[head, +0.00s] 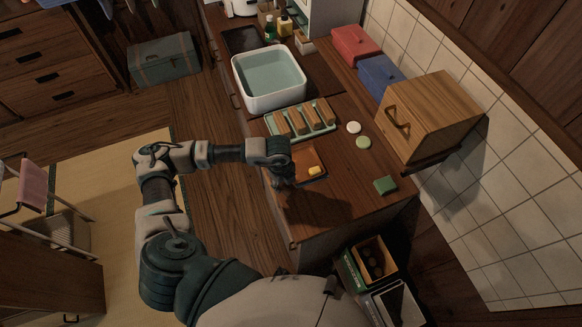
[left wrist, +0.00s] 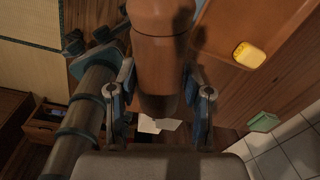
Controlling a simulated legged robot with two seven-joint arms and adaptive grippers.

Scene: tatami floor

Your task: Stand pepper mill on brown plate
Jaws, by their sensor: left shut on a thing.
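The pepper mill (left wrist: 160,45) is a brown, turned wooden body in the left wrist view. My left gripper (left wrist: 160,82) is shut on it, with a finger on each side. In the head view my left gripper (head: 283,181) is at the counter's near left edge, just left of the brown plate (head: 302,158); the mill cannot be made out there. The plate is square, and a yellow block (head: 317,171) lies on it. The plate also shows at the upper right of the left wrist view (left wrist: 285,22), beside the mill and apart from it in that picture. My right gripper is not in view.
A green rack (head: 271,127) with several brown pieces stands behind the plate. A white basin (head: 270,103) is further back. A green block (head: 385,185), two small discs (head: 363,142) and a wooden box (head: 428,118) are to the right. Bare counter lies right of the plate.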

